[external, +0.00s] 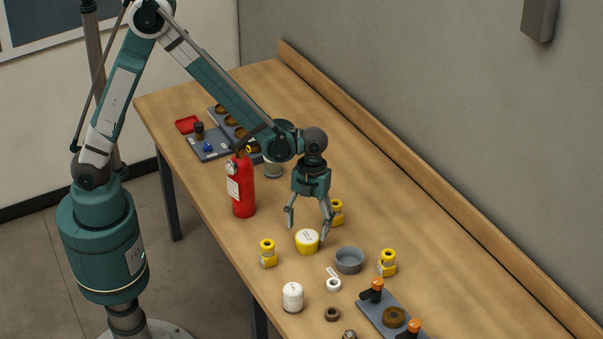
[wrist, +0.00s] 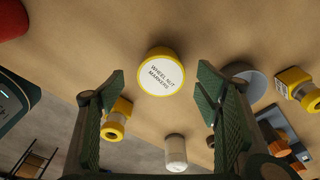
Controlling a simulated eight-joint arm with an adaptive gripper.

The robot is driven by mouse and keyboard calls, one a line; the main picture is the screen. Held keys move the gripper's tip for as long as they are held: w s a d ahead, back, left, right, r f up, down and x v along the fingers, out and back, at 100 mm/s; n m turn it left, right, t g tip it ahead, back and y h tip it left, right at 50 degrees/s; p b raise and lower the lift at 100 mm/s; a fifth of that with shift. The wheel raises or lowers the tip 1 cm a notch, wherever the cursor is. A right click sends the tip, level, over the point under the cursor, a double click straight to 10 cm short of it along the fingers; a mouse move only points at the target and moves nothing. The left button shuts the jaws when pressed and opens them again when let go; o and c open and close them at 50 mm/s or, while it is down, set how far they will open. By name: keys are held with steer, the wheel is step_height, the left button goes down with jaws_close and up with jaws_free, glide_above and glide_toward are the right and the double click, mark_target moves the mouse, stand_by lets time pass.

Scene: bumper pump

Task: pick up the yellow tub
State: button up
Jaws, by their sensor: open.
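The yellow tub (external: 307,244) stands upright on the wooden table, with a white lid on top. In the wrist view the tub (wrist: 161,72) shows its lid lettered "WHEEL NUT MARKERS", beyond and between my fingers. My gripper (external: 308,222) points down and is open, above the tub and a little to its back. Its fingers (wrist: 162,100) are spread wide with nothing between them, and they appear apart from the tub.
A red fire extinguisher (external: 242,187) stands left of my gripper. A grey bowl (external: 349,260) is right of the tub. Yellow fittings (external: 268,253), (external: 388,263) and (external: 337,212) stand around it. A white canister (external: 293,297) is in front. The table's back right is clear.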

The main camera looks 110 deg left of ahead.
mark_target(307, 236)
steer(key=shift+f, duration=0.1)
steer(key=shift+d+f, duration=0.2)
steer(key=shift+f, duration=0.6)
steer(key=shift+d+f, duration=0.15)
steer(key=shift+f, duration=0.7)
steer(key=shift+d+f, duration=0.2)
steer(key=shift+f, duration=0.6)
steer(key=c, duration=1.1)
